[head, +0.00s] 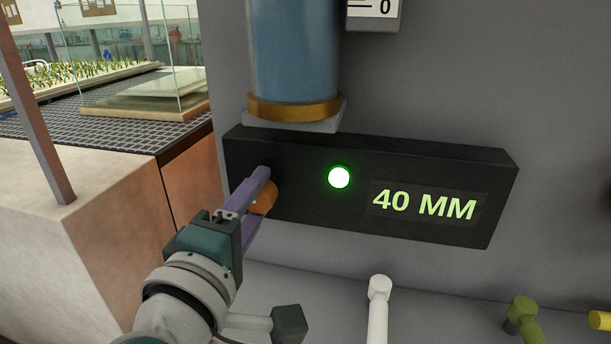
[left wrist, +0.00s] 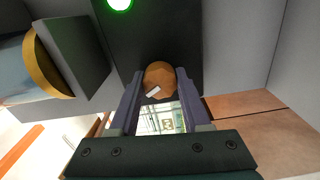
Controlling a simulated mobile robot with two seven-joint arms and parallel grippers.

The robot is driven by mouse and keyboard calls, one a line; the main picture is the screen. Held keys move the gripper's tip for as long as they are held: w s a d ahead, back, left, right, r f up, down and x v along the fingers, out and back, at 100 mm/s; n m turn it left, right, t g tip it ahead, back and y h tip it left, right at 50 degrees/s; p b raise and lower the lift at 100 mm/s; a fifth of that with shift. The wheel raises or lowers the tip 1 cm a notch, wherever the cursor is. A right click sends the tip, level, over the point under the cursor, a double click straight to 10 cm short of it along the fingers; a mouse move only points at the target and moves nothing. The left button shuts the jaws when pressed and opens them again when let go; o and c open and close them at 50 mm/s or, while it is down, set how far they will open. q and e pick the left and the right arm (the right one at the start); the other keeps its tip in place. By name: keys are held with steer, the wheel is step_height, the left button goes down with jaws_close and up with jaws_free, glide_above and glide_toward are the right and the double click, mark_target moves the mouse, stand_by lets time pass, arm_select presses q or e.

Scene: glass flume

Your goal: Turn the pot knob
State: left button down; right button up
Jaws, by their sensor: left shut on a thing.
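The pot knob is an orange-brown round knob (head: 265,199) on the left part of a black panel (head: 300,206). It also shows in the left wrist view (left wrist: 160,77), with a short white mark near its edge. My left gripper (head: 258,200) has its purple fingers on either side of the knob and is shut on it. In the left wrist view the fingers (left wrist: 160,88) flank the knob. The panel shows a lit green lamp (head: 339,177) and a display (head: 424,204) reading "40 MM". My right gripper is not in view.
A blue-filled cylinder (head: 294,50) with a brass ring stands just above the panel. A white handle (head: 379,290), a green one (head: 523,318) and a yellow one (head: 600,320) stick out below. A pale block (head: 110,220) and a dark grating (head: 100,117) lie to the left.

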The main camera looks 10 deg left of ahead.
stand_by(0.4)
arm_select(q)
steer(key=shift+c, duration=1.9)
jaws_free()
steer(key=s, duration=1)
steer(key=shift+a, duration=0.15)
